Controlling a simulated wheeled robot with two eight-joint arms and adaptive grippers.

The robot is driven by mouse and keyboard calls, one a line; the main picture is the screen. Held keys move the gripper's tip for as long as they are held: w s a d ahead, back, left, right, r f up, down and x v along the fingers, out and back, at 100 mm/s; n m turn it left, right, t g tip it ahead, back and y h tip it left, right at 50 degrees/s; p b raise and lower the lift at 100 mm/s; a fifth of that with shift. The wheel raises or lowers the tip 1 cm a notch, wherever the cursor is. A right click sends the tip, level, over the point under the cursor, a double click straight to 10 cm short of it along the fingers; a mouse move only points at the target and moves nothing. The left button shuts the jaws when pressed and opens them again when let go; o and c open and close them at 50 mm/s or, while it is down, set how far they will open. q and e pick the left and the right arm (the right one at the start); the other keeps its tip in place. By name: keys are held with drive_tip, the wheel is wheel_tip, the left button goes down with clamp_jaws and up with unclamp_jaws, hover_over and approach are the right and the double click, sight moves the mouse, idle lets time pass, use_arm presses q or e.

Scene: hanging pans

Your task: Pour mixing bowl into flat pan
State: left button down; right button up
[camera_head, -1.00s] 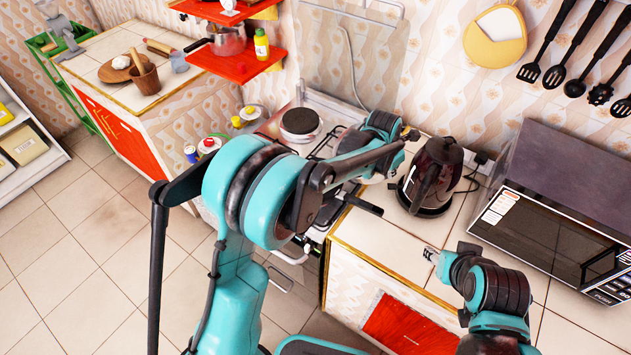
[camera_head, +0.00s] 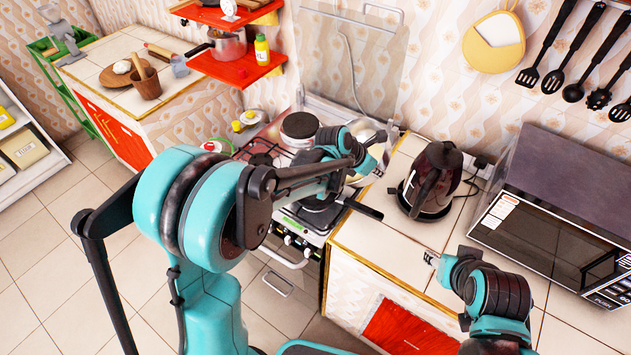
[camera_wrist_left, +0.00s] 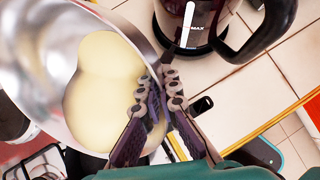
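The metal mixing bowl (camera_wrist_left: 40,50) fills the left of the left wrist view, with pale cream batter (camera_wrist_left: 100,85) inside. My left gripper (camera_wrist_left: 160,85) is shut on its rim. In the head view the bowl (camera_head: 362,128) is partly hidden behind my left gripper (camera_head: 370,140), above the right side of the stove. The flat pan (camera_head: 318,202) is on the front of the stove, mostly covered by my left arm; its black handle points right. My right gripper (camera_head: 432,257) is over the counter, away from the bowl; its finger opening is too small to judge.
A dark kettle (camera_head: 431,180) stands on the counter just right of the bowl. A microwave (camera_head: 555,235) is farther right. Bare counter tiles (camera_head: 385,235) lie before the kettle.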

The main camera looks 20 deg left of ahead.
sight(363, 182)
use_arm(q)
drive_tip(key=shift+s+a+r+h, duration=0.1)
drive_tip(key=shift+a+h, duration=0.2)
drive_tip(key=shift+a, duration=0.05)
drive_tip(key=shift+s+a+r+t+h+b, duration=0.2)
drive_tip(key=shift+a+r+t+h, duration=0.15)
drive_tip(key=shift+r+h, duration=0.1)
drive_tip(key=shift+s+a+r+t+h+b, duration=0.15)
drive_tip(key=shift+a+r+t+h+b, duration=0.1)
drive_tip(key=shift+r+t+h, duration=0.15)
idle(3.5)
drive_tip(key=shift+s+a+t+h+b, duration=0.4)
drive_tip(key=shift+a+h+b, duration=0.3)
drive_tip(key=shift+b, duration=0.35)
idle(1.8)
